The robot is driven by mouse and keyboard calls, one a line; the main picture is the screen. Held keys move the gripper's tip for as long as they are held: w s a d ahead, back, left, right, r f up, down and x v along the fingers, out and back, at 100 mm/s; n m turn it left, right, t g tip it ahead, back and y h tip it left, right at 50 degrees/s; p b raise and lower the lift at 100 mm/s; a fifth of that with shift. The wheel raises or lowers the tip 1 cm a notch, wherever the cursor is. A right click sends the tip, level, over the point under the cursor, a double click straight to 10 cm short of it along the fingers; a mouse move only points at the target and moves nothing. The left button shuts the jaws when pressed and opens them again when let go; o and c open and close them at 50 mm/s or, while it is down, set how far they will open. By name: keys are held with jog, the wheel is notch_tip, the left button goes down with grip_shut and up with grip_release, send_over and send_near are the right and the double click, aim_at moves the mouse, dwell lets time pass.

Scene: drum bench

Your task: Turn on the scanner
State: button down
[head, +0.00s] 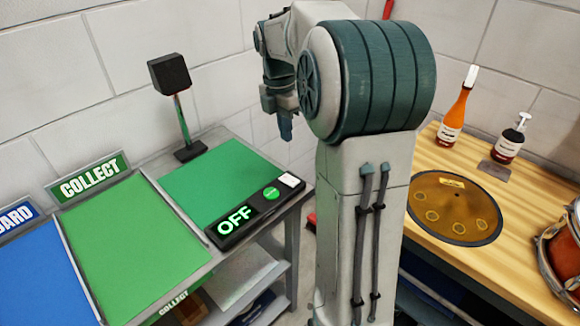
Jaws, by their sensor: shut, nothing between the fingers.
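The scanner is a black box (170,74) on a post with a dark base, standing at the back of a green mat (204,187) on the left table. At the mat's front edge is a dark control panel (226,232) with a lit "OFF" display (237,219), a round green button (271,193) and a small white pad (290,181). My gripper (286,136) points down beyond the table's right edge, up and back from the panel. It is shut, empty and apart from the button.
A green COLLECT tray (128,243) and a blue tray (38,272) lie to the left.

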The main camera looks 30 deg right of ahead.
aim_at(295, 182)
jog(key=shift+w+d+f+n, duration=0.1)
jog(key=shift+w+d+n, duration=0.5)
jog(key=shift+d+n, duration=0.15)
jog(key=shift+a, duration=0.1)
jog(key=f, duration=0.4)
jog(key=s+f, duration=0.1)
jog(key=f, duration=0.9)
jog(key=shift+s+d+p, duration=0.3)
jog(key=shift+s, duration=0.05)
